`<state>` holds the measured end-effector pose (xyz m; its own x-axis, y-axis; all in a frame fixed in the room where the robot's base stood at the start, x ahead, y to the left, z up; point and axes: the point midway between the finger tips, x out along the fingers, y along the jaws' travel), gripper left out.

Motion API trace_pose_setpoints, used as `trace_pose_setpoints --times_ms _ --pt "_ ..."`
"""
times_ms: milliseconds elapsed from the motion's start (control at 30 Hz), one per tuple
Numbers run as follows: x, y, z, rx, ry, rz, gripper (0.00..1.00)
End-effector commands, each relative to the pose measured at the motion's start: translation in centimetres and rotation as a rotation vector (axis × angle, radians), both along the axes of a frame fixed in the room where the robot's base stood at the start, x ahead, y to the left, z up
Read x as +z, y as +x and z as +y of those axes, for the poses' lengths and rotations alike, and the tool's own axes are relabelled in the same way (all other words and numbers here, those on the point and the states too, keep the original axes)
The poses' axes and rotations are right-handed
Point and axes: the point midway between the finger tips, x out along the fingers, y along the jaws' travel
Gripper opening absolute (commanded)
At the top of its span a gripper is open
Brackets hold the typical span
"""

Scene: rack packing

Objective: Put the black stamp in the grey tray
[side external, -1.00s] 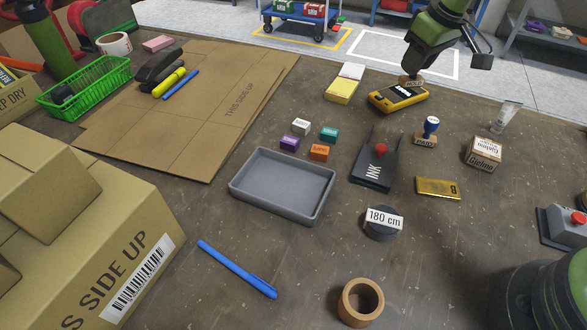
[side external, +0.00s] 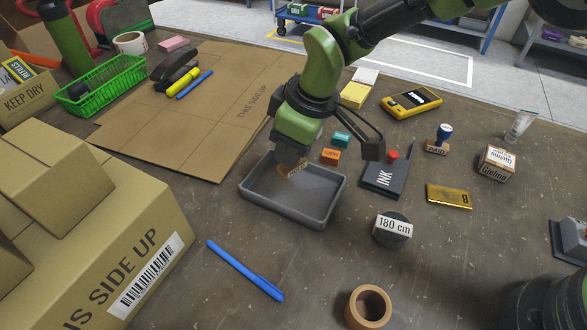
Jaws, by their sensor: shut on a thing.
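The grey tray (side external: 328,208) lies on the table, near the middle of the side external view. My gripper (side external: 291,158) points down over the tray's back part and is shut on the black stamp (side external: 298,170). The stamp's tan wooden base with dark lettering shows below the fingers, tilted in the picture. Its handle is hidden by my gripper. I cannot tell whether the base touches the tray floor. Nothing else shows inside the tray.
Orange (side external: 331,157) and teal (side external: 342,139) boxes stand just behind the tray. An ink pad (side external: 383,181), a blue-handled stamp (side external: 443,135) and a dark tape measure (side external: 393,232) are to the right. A blue pen (side external: 245,270) lies in front.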

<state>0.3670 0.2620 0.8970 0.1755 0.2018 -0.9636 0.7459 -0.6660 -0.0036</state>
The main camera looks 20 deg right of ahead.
Motion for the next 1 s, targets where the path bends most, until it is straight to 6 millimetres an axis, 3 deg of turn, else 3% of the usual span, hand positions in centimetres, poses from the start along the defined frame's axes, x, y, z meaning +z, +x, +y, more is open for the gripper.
trace_pose_setpoints --times_ms 400,800,833,900,1000 --pt "-5.1 0.0 -0.1 -0.001 -0.001 0.001 0.06" --pt "-5.6 0.0 -0.1 -0.001 0.0 -0.001 0.06" --pt "-5.6 0.1 -0.1 -0.001 0.0 -0.001 0.36" --pt "-5.6 0.1 -0.1 -0.001 0.0 -0.001 0.52" --pt "-5.6 0.1 -0.1 -0.001 0.0 -0.001 0.55"
